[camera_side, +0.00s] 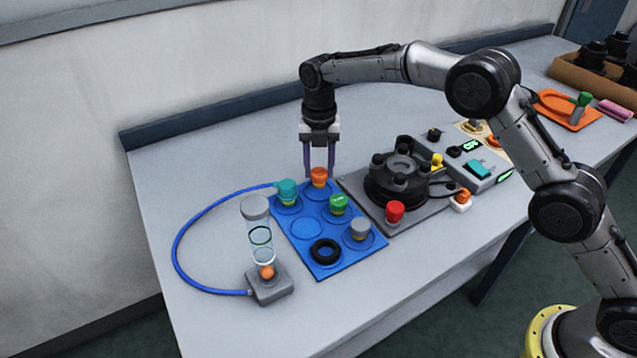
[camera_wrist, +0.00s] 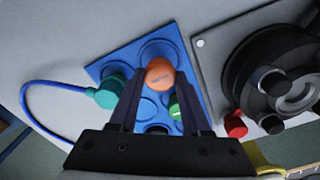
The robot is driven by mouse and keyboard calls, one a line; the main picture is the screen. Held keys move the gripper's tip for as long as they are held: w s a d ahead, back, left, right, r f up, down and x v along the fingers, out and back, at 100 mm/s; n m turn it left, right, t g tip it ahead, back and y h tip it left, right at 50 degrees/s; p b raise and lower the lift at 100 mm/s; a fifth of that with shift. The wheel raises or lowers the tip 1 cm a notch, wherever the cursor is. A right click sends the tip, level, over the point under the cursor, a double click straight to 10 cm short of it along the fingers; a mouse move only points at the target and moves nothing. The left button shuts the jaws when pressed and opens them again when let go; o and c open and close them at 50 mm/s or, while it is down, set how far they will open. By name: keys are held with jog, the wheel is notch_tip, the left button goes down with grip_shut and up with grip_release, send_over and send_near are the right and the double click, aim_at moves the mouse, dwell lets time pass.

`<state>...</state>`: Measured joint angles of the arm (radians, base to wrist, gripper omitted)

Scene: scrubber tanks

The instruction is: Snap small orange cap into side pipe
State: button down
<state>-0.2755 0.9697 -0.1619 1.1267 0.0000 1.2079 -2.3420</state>
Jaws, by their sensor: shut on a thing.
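A small orange cap (camera_side: 319,178) is at the back corner of the blue tray (camera_side: 318,265), between the fingertips of my gripper (camera_side: 320,172). In the wrist view the orange cap (camera_wrist: 160,73) shows between the tips of the two dark fingers (camera_wrist: 158,84), and my gripper is shut on it. It is at or just above its round tray spot; I cannot tell whether it is lifted. The black round tank (camera_side: 398,180) stands on a grey plate to the right of the tray. I cannot make out for sure which opening is the side pipe.
The tray also bears a teal cap (camera_side: 287,190) with a blue hose (camera_side: 178,240), a green cap (camera_side: 339,203), a grey cap (camera_side: 359,228) and a black ring (camera_side: 325,251). A clear cylinder (camera_side: 259,238) stands front left. A red cap (camera_side: 395,211) and control box (camera_side: 470,168) are right.

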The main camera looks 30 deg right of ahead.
aim_at(320, 172)
jog(key=shift+r, duration=1.55)
jog(key=shift+s+d+r, duration=0.1)
jog(key=shift+s+r, duration=0.1)
jog(key=shift+s, duration=0.05)
jog(key=d+r+m, duration=0.3)
jog(key=d+r, duration=0.1)
jog(key=d, duration=0.9)
jog(key=d+r+m, duration=0.3)
jog(key=d+r, duration=0.1)
jog(key=d, duration=0.9)
jog(key=shift+w+a+f, duration=0.1)
jog(key=shift+w+f, duration=0.05)
jog(key=shift+f, duration=1.4)
jog(key=shift+w+f, duration=0.1)
jog(key=shift+f, duration=1.45)
jog(key=shift+f, duration=0.5)
jog(key=shift+f, duration=0.2)
